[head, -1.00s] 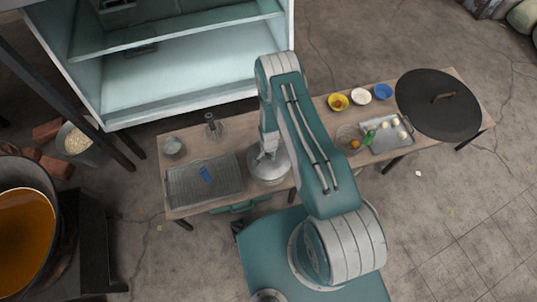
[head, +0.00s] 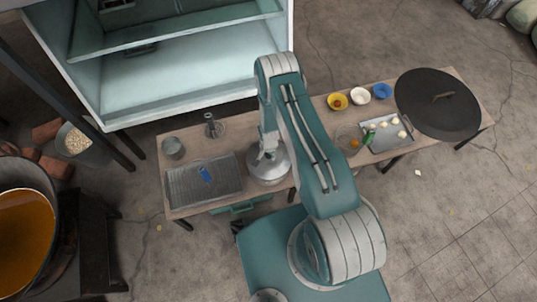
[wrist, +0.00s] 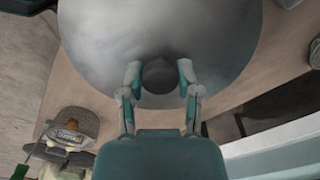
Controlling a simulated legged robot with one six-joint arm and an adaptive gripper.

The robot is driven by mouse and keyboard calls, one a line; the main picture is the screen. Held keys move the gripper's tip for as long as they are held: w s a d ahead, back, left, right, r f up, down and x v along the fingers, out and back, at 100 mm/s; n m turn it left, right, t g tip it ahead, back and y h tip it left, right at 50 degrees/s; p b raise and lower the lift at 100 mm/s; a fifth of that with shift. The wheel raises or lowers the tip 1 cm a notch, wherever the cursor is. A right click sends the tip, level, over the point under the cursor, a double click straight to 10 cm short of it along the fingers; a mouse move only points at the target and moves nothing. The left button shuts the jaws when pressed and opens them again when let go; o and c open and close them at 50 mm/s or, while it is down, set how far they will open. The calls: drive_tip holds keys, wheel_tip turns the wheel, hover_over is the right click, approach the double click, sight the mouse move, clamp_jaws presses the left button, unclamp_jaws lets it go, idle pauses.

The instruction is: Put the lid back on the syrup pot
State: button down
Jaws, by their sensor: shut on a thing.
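The lid (head: 270,165) is a round, shiny metal disc on the wooden table, beside the wire rack. In the wrist view the lid (wrist: 160,30) fills the upper middle, with a dark round knob (wrist: 159,76). My gripper (wrist: 159,82) is shut on that knob, one finger on each side. In the head view my gripper (head: 266,155) is over the lid and partly hidden by my arm. The pot's metal side (head: 268,181) shows a little below the lid's edge. The lid looks seated on the pot or very close to it; I cannot tell for certain.
A wire rack (head: 225,187) with a blue thing is left of the pot. A small metal pot (head: 173,148) and a glass vessel (head: 214,127) stand behind. Bowls (head: 359,91), a tray (head: 391,146) and a big dark lid (head: 438,122) are to the right.

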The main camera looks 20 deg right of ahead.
idle(0.4)
drive_tip(key=shift+c, duration=1.2)
unclamp_jaws()
drive_tip(key=shift+o, duration=1.2)
drive_tip(key=shift+r, duration=3.5)
